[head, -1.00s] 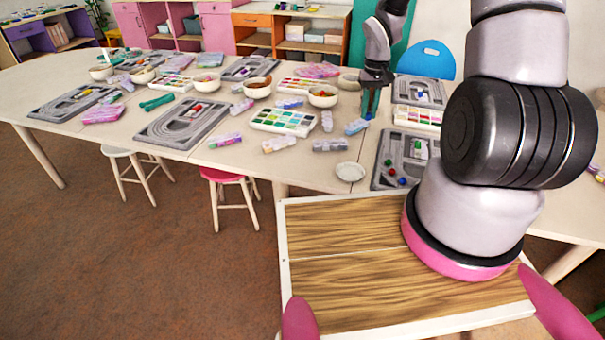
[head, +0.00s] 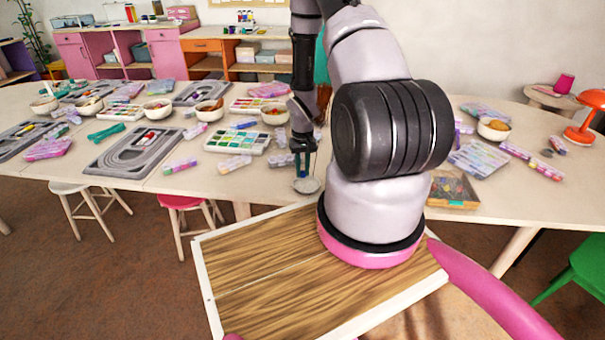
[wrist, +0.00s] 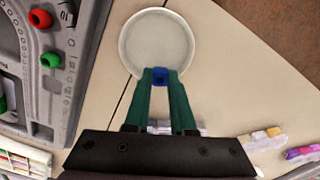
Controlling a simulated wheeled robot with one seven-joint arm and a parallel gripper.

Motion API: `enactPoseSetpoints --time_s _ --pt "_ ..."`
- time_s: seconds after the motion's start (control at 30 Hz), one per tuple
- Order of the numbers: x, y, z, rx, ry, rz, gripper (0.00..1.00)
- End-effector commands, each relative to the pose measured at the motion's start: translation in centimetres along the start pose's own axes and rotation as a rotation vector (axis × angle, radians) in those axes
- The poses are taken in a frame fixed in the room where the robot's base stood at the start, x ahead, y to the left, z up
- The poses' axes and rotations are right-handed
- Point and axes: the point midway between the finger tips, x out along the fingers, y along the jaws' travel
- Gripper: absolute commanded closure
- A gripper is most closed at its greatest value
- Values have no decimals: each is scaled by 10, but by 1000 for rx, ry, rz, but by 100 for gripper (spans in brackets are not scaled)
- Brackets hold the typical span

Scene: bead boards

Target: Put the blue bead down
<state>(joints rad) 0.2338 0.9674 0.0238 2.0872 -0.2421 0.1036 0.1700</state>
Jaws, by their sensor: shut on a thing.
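The blue bead (wrist: 160,76) is between the green fingertips of my gripper (wrist: 160,80) in the wrist view. My gripper is shut on it. A small round white dish (wrist: 158,28) lies just beyond the fingertips, and the bead overlaps its near rim in that view. I cannot tell the height of the bead above the dish. In the head view my gripper (head: 303,172) points down at the white dish (head: 306,186) near the table's front edge. The bead is too small to make out there.
A grey bead board (wrist: 40,75) with red beads (wrist: 40,18) and a green bead (wrist: 50,60) lies left of the dish in the wrist view. Clear bead boxes (wrist: 265,139) lie to the right. The table edge (wrist: 262,45) is close beyond the dish.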

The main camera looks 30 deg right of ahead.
Motion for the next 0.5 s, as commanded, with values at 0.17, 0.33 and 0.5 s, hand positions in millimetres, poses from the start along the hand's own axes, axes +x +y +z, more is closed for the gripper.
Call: enactPoseSetpoints --time_s 0.17,0.33,0.5 --pt "16 0 0 0 0 0 100" --pt "15 0 0 0 1 0 100" --pt "20 0 0 0 0 0 100"
